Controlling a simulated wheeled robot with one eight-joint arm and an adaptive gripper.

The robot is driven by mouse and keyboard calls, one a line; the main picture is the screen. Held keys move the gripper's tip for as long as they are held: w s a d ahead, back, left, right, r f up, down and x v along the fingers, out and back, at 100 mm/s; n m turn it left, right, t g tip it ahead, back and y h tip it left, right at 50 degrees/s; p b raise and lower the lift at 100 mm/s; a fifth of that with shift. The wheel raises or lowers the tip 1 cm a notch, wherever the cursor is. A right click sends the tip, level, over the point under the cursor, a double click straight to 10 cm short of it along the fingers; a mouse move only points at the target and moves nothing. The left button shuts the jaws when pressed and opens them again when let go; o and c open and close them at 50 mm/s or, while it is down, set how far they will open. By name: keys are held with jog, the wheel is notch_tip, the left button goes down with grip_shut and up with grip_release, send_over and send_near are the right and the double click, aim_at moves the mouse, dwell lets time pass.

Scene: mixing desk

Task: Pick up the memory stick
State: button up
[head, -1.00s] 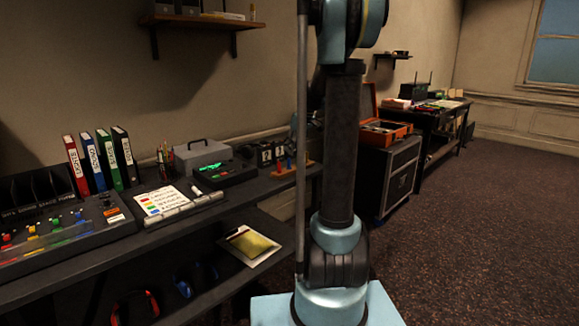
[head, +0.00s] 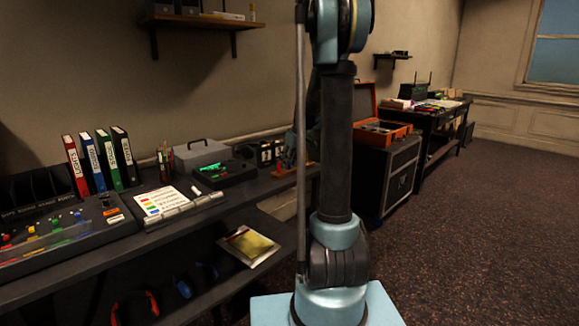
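I cannot pick out the memory stick for certain. A small wooden stand (head: 284,174) sits on the desk towards its right end, and the small coloured upright pieces on it are now mostly hidden. My gripper (head: 290,163) is low over this stand, partly behind my own arm column. It is dark and small in the view, so I cannot tell whether its fingers are open, shut or touching anything.
The desk (head: 245,195) holds a box with a green display (head: 224,172), a grey case (head: 202,154), a label board (head: 165,202), a mixer (head: 60,240) and several binders (head: 103,160). An open orange case (head: 385,133) stands behind right. The carpet (head: 470,230) at right is clear.

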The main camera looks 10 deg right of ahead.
jog(key=shift+c, duration=0.2)
grip_shut()
jog(key=shift+r, duration=0.1)
notch_tip(320, 180, up, 10)
jog(key=shift+f, duration=0.1)
dwell(0.4)
jog(key=shift+s+a, duration=0.1)
